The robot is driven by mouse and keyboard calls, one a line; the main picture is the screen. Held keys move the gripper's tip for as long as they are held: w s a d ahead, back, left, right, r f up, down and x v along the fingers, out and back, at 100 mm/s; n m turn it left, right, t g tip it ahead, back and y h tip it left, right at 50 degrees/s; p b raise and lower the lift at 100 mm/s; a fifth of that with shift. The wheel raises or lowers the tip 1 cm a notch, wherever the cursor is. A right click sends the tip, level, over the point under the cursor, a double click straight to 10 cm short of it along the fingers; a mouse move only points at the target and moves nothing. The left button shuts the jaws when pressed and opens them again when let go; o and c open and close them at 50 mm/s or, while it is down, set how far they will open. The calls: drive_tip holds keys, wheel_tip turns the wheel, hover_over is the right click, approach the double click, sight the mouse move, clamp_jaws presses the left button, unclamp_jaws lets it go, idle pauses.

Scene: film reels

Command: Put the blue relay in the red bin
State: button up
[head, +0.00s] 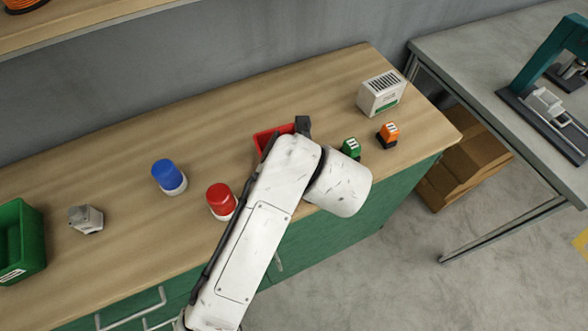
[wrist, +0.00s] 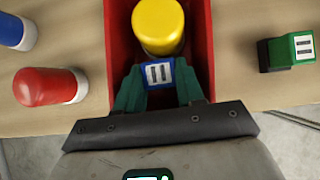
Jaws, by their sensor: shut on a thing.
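The blue relay (wrist: 160,73) is between the green fingers of my gripper (wrist: 158,80) in the wrist view, and the gripper is shut on it. The relay shows over the near part of the red bin (wrist: 200,38), beside a yellow-topped object (wrist: 158,25) in the bin. I cannot tell whether the relay touches the bin floor. In the head view the red bin (head: 264,138) is partly hidden by my arm, and the relay and my fingers are hidden.
On the wooden counter stand a red beacon (head: 220,198), a blue beacon (head: 167,175), a green relay (head: 351,148), an orange relay (head: 388,134), a grey-white box (head: 381,94), a grey part (head: 86,218) and a green bin (head: 33,240). The counter behind the red bin is clear.

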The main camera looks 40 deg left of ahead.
drive_tip(key=shift+f, duration=0.45)
drive_tip(key=o, duration=1.2)
